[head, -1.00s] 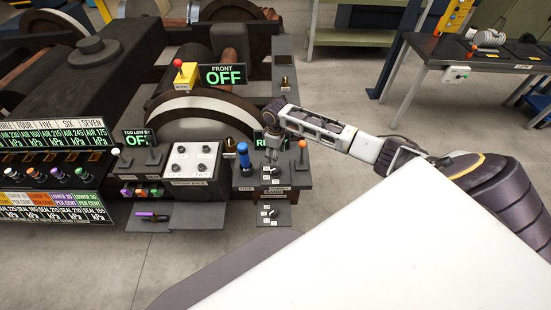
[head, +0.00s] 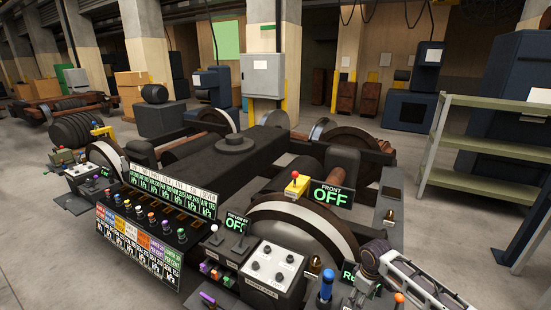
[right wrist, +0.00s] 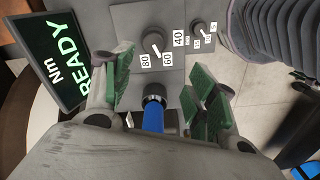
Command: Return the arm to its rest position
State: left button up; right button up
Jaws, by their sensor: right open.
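My right arm (head: 428,287) comes in at the lower right of the head view. My right gripper (head: 363,290) points down over the right end of the control console. In the right wrist view the right gripper (right wrist: 162,90) has its two green-padded fingers spread apart and empty. A blue handle (right wrist: 153,116) shows between the fingers in that view, without visible contact. In the head view the blue handle (head: 326,284) stands just left of the gripper. Dial knobs (right wrist: 154,44) lie beyond the fingertips. My left gripper is out of view.
A READY display (right wrist: 60,62) stands beside the gripper. The console also carries a FRONT OFF display (head: 331,195), a red-topped yellow block (head: 297,184) and a grey box with several knobs (head: 272,272). Wheelsets stand behind. A green shelf (head: 490,145) is at right, with open floor before it.

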jog(key=s+a+t+y, duration=0.1)
jog(key=s+a, duration=0.9)
jog(key=a, duration=0.4)
jog(key=s+d+r+m+t, duration=0.1)
jog(key=s+d+r+m, duration=0.1)
jog(key=s+r+m, duration=0.3)
jog(key=s+d+r+t, duration=0.2)
jog(key=s, duration=0.6)
notch_tip(320, 180, down, 34)
jog(key=s+g, duration=0.2)
jog(key=s+d+f, duration=0.1)
jog(key=s+f, duration=0.9)
jog(key=s, duration=0.1)
jog(key=s+d+f+g+h+b, duration=0.1)
jog(key=s+d+f, duration=0.1)
jog(key=s+f, duration=0.8)
jog(key=shift+s+d, duration=0.3)
jog(key=shift+s, duration=0.45)
